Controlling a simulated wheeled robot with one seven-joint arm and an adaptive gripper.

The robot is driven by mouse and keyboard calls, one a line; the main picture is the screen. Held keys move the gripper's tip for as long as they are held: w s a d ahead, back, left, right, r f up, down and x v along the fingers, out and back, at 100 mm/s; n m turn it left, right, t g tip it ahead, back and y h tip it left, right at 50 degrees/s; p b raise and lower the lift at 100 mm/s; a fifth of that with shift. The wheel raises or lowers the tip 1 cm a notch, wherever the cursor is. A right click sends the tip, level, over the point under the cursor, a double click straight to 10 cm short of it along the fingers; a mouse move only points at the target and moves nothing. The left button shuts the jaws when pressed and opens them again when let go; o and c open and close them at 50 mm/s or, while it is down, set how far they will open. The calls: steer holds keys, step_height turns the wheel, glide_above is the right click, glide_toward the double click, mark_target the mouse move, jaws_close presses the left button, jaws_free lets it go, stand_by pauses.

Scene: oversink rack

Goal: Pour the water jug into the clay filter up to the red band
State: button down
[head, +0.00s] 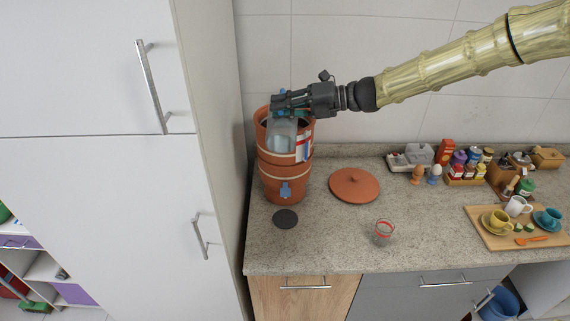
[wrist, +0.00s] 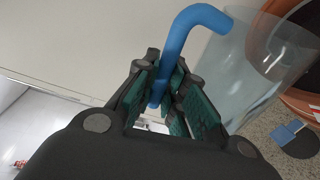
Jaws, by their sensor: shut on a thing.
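The clay filter (head: 287,171) is a terracotta pot in two tiers, standing on the counter against the tall cabinet. A white label with red on it shows on its upper tier, and a blue tap (head: 286,190) is low on its front. My gripper (head: 278,103) is above the filter's mouth, shut on the blue handle (wrist: 179,52) of the clear water jug (head: 282,134). The jug hangs at the filter's opening and looks tilted. In the wrist view the jug (wrist: 262,60) is beside the terracotta rim (wrist: 300,103). The water level inside the filter is hidden.
A terracotta lid (head: 354,185) lies right of the filter. A dark round disc (head: 285,219) and a glass with red bands (head: 383,232) are in front. Spice jars (head: 466,166) and a wooden board with cups (head: 490,236) stand farther right. The tall cabinet (head: 215,120) closes off the left.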

steer(key=shift+s+a+f+n+b, duration=0.1)
steer(key=shift+s+f+n+b, duration=0.25)
steer(key=shift+b, duration=0.35)
steer(key=shift+s+f+n+t+b, duration=0.4)
steer(key=shift+s+n+t+b, duration=0.15)
steer(key=shift+b, duration=0.55)
steer(key=shift+s+n+b, duration=0.2)
steer(key=shift+n+b, duration=0.1)
steer(key=shift+b, duration=0.05)
